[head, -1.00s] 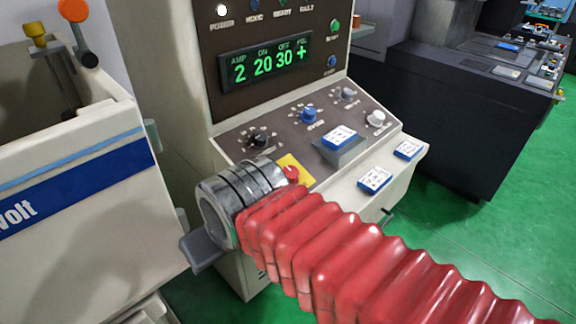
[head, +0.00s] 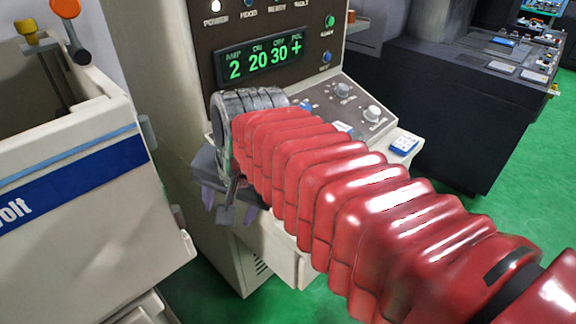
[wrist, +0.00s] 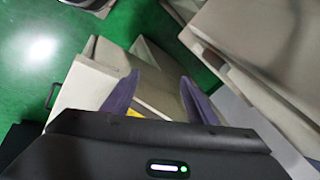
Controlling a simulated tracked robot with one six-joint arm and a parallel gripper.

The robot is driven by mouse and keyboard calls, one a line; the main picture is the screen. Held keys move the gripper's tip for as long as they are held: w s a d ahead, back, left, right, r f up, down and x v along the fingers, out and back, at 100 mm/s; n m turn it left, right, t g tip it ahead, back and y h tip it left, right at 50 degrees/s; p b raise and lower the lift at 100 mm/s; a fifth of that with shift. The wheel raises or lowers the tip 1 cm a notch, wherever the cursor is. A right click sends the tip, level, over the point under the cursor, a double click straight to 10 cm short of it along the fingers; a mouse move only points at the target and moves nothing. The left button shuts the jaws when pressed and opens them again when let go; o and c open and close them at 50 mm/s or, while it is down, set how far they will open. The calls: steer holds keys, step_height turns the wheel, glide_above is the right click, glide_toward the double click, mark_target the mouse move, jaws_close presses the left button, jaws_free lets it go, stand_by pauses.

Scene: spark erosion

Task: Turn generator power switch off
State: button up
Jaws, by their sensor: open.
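The generator (head: 180,110) is a beige cabinet with a dark panel, a lit green display (head: 262,61) and a sloped control shelf. The yellow plate that carries the red switch is hidden behind my red-sleeved arm in the head view. In the wrist view a small yellow patch (wrist: 133,112) shows beside the base of the left finger; the red knob cannot be made out there. In the head view the gripper (head: 222,200) is partly hidden at the cabinet's front left edge.
Grey knobs (head: 373,113) and a blue-white button (head: 404,144) stand right of my arm on the shelf. A white machine tub with a blue stripe (head: 70,178) stands close on the left. A dark cabinet (head: 430,110) is at the right. Green floor is free between.

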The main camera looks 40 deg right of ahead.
steer(key=d+r+m, duration=0.3)
steer(key=d+m, duration=0.7)
steer(key=m, duration=0.3)
steer(key=w+d+r+m, duration=0.1)
steer(key=d+r+m, duration=0.2)
steer(key=d+m, duration=0.8)
steer(key=shift+w+d+m, duration=0.15)
steer(key=shift+w+m, duration=0.15)
steer(key=shift+m, duration=0.7)
steer(key=shift+r, duration=0.1)
steer(key=x, duration=1.3)
steer(key=shift+f, duration=0.4)
steer(key=shift+c, duration=0.3)
steer(key=c, duration=1)
